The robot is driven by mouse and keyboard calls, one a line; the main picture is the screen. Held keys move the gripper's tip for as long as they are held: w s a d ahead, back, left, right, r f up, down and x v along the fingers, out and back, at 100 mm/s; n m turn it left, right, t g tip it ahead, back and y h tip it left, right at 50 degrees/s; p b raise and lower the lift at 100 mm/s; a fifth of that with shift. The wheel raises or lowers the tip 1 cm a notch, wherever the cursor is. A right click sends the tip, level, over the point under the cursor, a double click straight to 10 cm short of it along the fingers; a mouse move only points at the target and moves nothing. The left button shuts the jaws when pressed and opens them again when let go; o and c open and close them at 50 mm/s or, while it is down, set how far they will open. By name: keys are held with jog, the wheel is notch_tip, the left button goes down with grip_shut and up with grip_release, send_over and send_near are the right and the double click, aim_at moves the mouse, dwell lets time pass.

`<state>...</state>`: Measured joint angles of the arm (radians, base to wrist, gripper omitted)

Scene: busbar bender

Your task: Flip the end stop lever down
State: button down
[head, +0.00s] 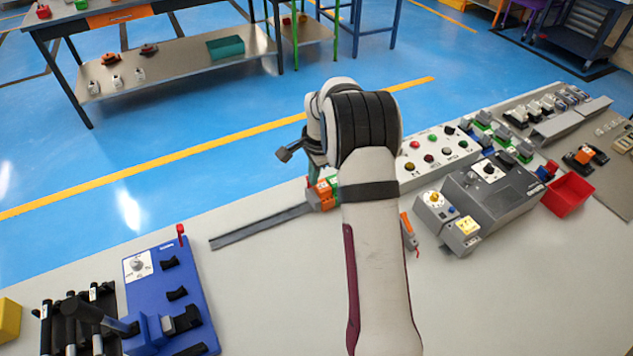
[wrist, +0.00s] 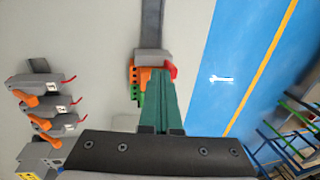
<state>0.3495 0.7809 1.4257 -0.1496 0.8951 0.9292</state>
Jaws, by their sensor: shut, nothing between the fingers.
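A grey rail (head: 262,227) lies on the bench, with a small orange and green block group (head: 322,194) at its right end, partly hidden by my arm. In the wrist view, a grey end block (wrist: 152,56) sits on the rail (wrist: 152,20), with orange and green blocks (wrist: 136,85) beside it. A small red tab (wrist: 172,71) sticks out at its right; I cannot tell for sure that it is the end stop lever. My gripper (wrist: 160,72) is shut and empty, its teal fingertips over or against these blocks; contact is unclear.
A blue machine (head: 160,290) with a dial and an upright red lever (head: 180,234) stands at the left. A button box (head: 436,150), a grey machine (head: 490,195) and a red bin (head: 568,194) are at the right. Several grey parts (wrist: 45,105) lie left in the wrist view.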

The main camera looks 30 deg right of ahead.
jog(key=shift+w+g, duration=0.6)
jog(key=shift+g, duration=0.2)
jog(key=shift+w+r, duration=0.15)
jog(key=shift+w, duration=0.6)
jog(key=shift+w+f, duration=0.2)
jog(key=shift+w, duration=0.7)
jog(key=shift+r, duration=0.8)
notch_tip(320, 180, up, 16)
jog(key=shift+s+f, duration=0.15)
jog(key=shift+s, duration=0.25)
